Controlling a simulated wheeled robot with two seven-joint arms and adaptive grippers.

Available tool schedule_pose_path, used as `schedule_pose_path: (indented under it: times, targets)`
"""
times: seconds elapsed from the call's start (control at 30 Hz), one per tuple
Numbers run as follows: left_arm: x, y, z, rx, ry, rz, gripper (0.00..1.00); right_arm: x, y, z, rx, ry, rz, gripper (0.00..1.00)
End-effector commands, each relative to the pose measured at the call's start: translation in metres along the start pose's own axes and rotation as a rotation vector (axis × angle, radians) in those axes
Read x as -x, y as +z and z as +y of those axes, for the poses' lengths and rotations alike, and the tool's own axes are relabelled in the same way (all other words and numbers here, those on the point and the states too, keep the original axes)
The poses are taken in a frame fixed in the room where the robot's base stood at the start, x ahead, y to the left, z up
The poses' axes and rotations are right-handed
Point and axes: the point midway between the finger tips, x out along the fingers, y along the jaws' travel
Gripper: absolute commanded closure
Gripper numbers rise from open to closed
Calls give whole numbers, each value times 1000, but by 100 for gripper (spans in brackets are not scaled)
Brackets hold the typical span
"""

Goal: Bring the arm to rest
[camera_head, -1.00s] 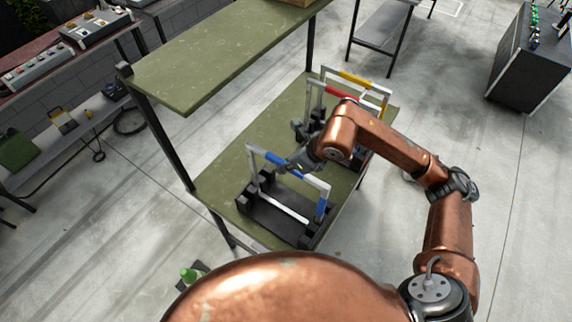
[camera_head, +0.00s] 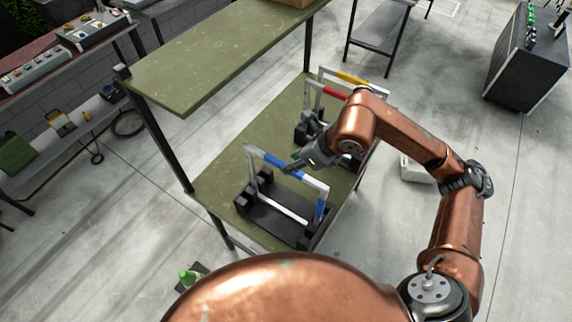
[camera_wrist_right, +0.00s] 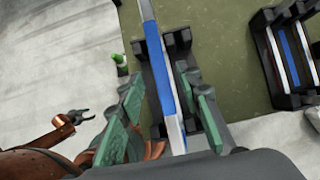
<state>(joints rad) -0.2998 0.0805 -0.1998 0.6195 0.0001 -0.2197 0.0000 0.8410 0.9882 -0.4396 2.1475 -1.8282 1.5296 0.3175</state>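A white frame with a blue handle bar (camera_head: 272,160) stands upright in a black holder (camera_head: 270,220) on the green lower shelf (camera_head: 218,188). My right gripper (camera_head: 293,167) is just beside the blue bar, in from the right. In the right wrist view my right gripper (camera_wrist_right: 162,82) has its green-padded fingers spread apart, with the blue bar (camera_wrist_right: 156,68) showing between them and not clasped. My left gripper (camera_wrist_right: 80,117) shows at the left of the right wrist view, its small prongs apart; it is not in the head view.
Frames with a red bar (camera_head: 334,92) and a yellow bar (camera_head: 352,78) stand behind my right forearm. The green upper shelf (camera_head: 215,60) overhangs at the left. A green bottle (camera_head: 188,277) stands low near my base. A white box (camera_head: 416,171) is at the right.

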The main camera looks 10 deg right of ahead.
Motion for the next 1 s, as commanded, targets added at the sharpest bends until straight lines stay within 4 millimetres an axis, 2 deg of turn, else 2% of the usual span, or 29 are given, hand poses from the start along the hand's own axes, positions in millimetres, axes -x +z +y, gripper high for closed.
schedule_pose_path:
  times: [0.1,0.3,0.47,0.73,0.87,1.0]
  targets:
    - [0,0,0,0,0,0,60,25,1,-1,2,-4,-2,68]
    - [0,0,1,0,1,0,60,51,0,0,2,-2,-1,68]
    - [0,0,1,0,1,0,60,59,0,0,2,0,-1,68]
    - [0,0,1,0,1,0,60,57,1,6,1,23,-10,68]
    - [0,0,1,0,1,0,60,50,8,37,-8,144,-68,68]
    - [0,-1,1,0,1,0,60,52,28,96,-57,391,-202,68]
